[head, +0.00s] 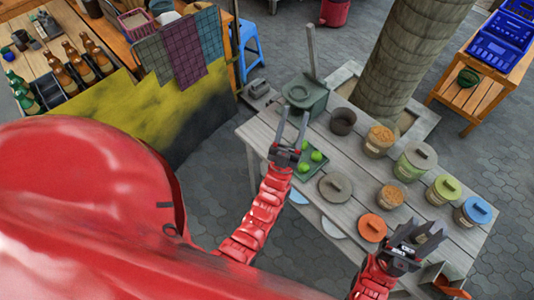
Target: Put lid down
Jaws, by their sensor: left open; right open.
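An orange round lid (372,228) lies near the table's front edge. Two jars with orange-brown contents, one further back (380,137) and one nearer (391,196), stand uncovered. My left gripper (294,112) is open and empty, above the table near the green tray, left of the grey-brown lid. My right gripper (429,232) is open and empty, right of the orange lid. It hides part of the table.
A dark mortar-like pot (343,121), a green box (305,93) and a green tray (321,170) with limes are further left. A thick trunk (408,60) rises behind the table.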

